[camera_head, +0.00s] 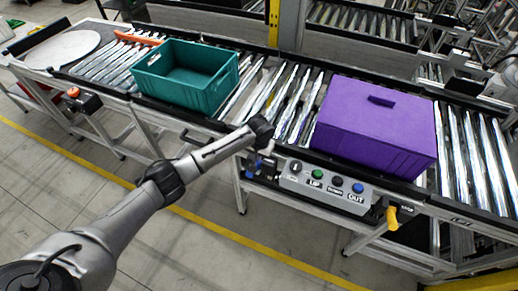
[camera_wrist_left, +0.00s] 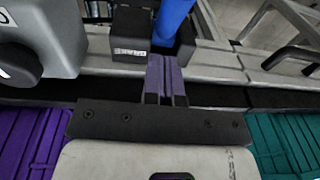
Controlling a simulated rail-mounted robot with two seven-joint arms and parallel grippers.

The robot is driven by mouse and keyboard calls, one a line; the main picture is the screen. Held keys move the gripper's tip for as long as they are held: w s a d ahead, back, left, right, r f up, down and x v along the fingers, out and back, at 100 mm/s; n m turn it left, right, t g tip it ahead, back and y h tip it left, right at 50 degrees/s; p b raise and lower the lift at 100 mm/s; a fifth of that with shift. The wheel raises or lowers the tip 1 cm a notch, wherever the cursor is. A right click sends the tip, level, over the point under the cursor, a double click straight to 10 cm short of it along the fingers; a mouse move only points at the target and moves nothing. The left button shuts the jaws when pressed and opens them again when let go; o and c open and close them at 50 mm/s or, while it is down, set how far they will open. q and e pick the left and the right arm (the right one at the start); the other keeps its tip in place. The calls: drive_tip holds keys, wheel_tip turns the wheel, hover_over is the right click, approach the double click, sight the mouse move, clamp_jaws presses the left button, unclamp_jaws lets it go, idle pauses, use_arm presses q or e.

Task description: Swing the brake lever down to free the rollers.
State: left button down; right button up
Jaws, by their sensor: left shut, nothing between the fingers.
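The brake lever (camera_wrist_left: 173,22) is a blue bar in the left wrist view. It stands beside a black block (camera_wrist_left: 130,36) labelled BRAKE at the top centre. My left gripper (camera_wrist_left: 166,85) is shut and empty, with its fingertips just short of the block and the lever's base; I cannot tell whether they touch. In the head view my left gripper (camera_head: 262,128) is at the conveyor's front edge, left of the button panel, and hides part of the brake. The rollers (camera_head: 285,98) show between the two crates. My right gripper is not in view.
A teal crate (camera_head: 185,92) and a purple box (camera_head: 370,135) sit on the conveyor, either side of my left gripper. A control panel (camera_head: 325,187) with several buttons juts from the front rail. A yellow handle (camera_head: 391,217) hangs further right. The floor in front is clear.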

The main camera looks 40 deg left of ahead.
use_arm(q)
drive_tip(key=shift+s+a+f, duration=0.1)
drive_tip(key=shift+s+f, duration=0.4)
drive_tip(key=shift+f, duration=0.35)
drive_tip(key=shift+s+a+f, duration=0.1)
drive_tip(key=shift+s+f, duration=0.35)
drive_tip(key=shift+f, duration=0.4)
drive_tip(key=shift+d, duration=0.1)
